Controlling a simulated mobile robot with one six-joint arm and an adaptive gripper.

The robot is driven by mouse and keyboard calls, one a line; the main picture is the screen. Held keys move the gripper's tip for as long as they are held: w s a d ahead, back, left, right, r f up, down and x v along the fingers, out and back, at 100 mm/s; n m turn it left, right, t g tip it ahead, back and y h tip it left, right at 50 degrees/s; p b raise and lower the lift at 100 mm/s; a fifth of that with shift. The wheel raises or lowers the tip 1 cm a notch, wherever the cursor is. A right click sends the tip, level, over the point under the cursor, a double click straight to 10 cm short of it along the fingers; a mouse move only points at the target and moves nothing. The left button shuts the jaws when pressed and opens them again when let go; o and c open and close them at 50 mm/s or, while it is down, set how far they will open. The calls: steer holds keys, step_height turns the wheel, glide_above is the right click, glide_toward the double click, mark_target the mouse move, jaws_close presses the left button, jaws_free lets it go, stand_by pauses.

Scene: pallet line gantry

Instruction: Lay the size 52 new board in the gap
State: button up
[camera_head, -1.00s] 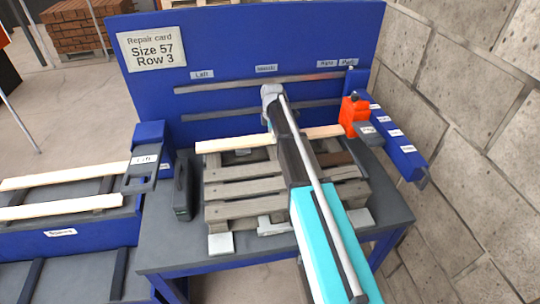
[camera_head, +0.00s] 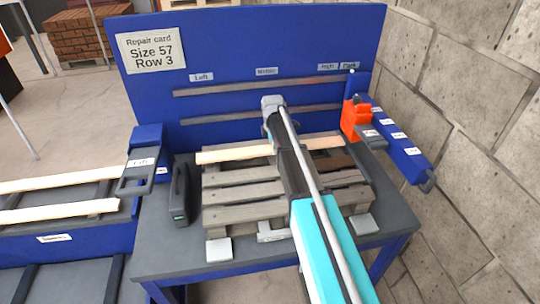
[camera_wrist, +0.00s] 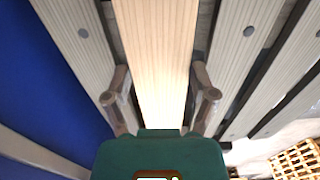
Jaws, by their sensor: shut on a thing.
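My gripper (camera_wrist: 160,88) is shut on the pale new board (camera_wrist: 155,40), with one finger at each long edge in the wrist view. In the head view the board (camera_head: 232,154) lies across the back part of the grey pallet (camera_head: 245,193), roughly parallel to its slats. My arm hides its middle and the gripper there. In the wrist view, weathered slats with nail heads (camera_wrist: 83,33) flank the board on both sides. I cannot tell whether the board touches the pallet. The repair card (camera_head: 152,48) reads "Size 57, Row 3".
A blue back panel (camera_head: 240,40) stands behind the pallet. An orange tool (camera_head: 354,116) and a blue labelled rail (camera_head: 400,150) are at the right, near a block wall. A dark case (camera_head: 180,190) stands left. Pale boards (camera_head: 60,210) lie on a rack far left.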

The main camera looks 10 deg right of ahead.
mark_target(272, 158)
steer(key=shift+f+b, duration=1.75)
steer(key=shift+f, duration=0.25)
steer(key=shift+f, duration=0.1)
steer(key=o, duration=1.2)
steer(key=shift+r, duration=0.2)
step_height(272, 158, up, 12)
steer(key=p, duration=1.2)
